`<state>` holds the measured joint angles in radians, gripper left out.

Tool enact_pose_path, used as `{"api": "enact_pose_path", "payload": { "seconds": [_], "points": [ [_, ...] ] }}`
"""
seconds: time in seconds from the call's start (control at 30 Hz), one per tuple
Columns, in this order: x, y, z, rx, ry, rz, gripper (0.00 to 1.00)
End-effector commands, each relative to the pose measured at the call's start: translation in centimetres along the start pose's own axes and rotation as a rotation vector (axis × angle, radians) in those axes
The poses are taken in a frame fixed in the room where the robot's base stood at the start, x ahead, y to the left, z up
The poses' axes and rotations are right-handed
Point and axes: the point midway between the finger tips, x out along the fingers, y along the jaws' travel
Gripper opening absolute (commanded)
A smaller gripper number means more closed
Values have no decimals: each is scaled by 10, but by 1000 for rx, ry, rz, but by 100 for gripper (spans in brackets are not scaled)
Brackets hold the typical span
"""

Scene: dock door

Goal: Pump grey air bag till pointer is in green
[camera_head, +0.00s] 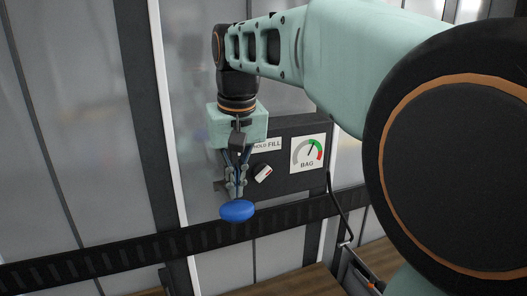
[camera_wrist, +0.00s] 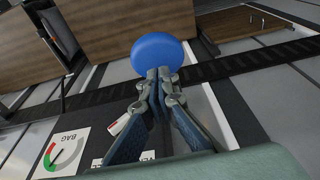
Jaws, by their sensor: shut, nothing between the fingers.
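A dark control box (camera_head: 290,183) on the wall carries a white BAG gauge (camera_head: 308,153), also in the wrist view (camera_wrist: 62,153). Its dark pointer leans up and slightly right, at or near the green band; I cannot tell exactly. Red lies beyond green. Left of the gauge are a HOLD/FILL label (camera_head: 267,144) and a white selector knob (camera_head: 263,173) with a red mark, tilted. A blue round button (camera_head: 237,211) sits below my gripper (camera_head: 236,194). My gripper is shut and points down, fingertips at the button (camera_wrist: 160,50); contact is unclear. I cannot make out the grey air bag.
A black slotted rail (camera_head: 90,264) runs across the wall below the box. A dark hose (camera_head: 340,215) hangs from the box's right side to an orange-marked fitting (camera_head: 375,285). Wooden crates (camera_wrist: 130,25) stand low down. Pale panels with dark posts stand behind.

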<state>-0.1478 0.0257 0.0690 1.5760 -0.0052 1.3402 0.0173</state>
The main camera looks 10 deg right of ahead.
Motion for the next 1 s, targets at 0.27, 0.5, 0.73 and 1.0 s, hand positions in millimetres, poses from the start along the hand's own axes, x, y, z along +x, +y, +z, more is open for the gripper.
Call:
{"api": "enact_pose_path", "payload": {
  "seconds": [0.27, 0.5, 0.73, 1.0],
  "points": [
    [0, 0, 0, 0, 0, 0, 0],
    [-6, 0, -2, 0, 1, 0, 0],
    [-29, 0, -6, 0, 1, 0, 0],
    [-48, 0, -10, 0, 1, 0, 0]
  ]
}}
